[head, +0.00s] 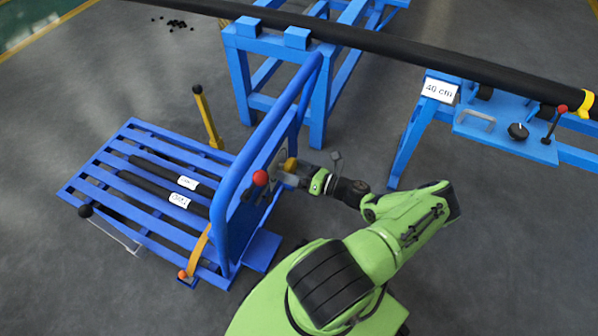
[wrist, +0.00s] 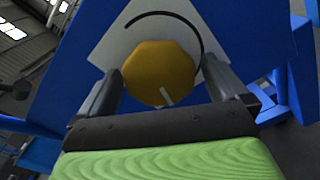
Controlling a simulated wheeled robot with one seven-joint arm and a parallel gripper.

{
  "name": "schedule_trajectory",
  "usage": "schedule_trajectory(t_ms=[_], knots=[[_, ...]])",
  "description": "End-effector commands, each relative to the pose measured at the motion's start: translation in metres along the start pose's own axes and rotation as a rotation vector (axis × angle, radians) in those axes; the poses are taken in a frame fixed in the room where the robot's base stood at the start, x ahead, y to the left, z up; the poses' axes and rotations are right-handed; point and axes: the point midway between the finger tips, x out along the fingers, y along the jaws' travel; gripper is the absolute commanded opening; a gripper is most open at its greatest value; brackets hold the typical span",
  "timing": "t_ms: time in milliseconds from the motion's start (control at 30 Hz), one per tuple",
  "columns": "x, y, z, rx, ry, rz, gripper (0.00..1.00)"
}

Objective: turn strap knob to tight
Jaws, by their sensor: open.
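The strap knob (wrist: 160,72) is a yellow, many-sided knob on a grey plate (wrist: 112,52) of the blue cart frame. A white pointer mark (wrist: 166,96) shows at the knob's lower edge, slightly right of centre, and a black arc (wrist: 170,14) curves above and to its right. In the head view the knob (head: 291,164) is small and partly beside my gripper. My gripper (wrist: 168,84) is open, with one finger on each side of the knob. I cannot tell whether the fingers touch it. The gripper also shows in the head view (head: 290,176).
The blue slatted cart (head: 130,150) carries dark bars with white labels. A red ball-topped lever (head: 260,178) is close left of my gripper. An orange strap (head: 197,250) runs down the cart's front. A blue stand (head: 500,130) with a black pipe (head: 420,48) is at right.

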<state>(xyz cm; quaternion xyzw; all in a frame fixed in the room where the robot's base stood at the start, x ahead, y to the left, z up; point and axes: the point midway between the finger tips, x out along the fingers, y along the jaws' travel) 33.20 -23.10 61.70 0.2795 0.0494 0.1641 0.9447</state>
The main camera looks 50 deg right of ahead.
Motion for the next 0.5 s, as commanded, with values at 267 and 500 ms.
schedule_trajectory(t_ms=[267, 500], knots=[[-0.064, -0.001, 0.002, -0.002, -0.001, -0.010, 1.00], [-0.129, -0.001, 0.000, -0.001, -0.001, -0.008, 1.00]])
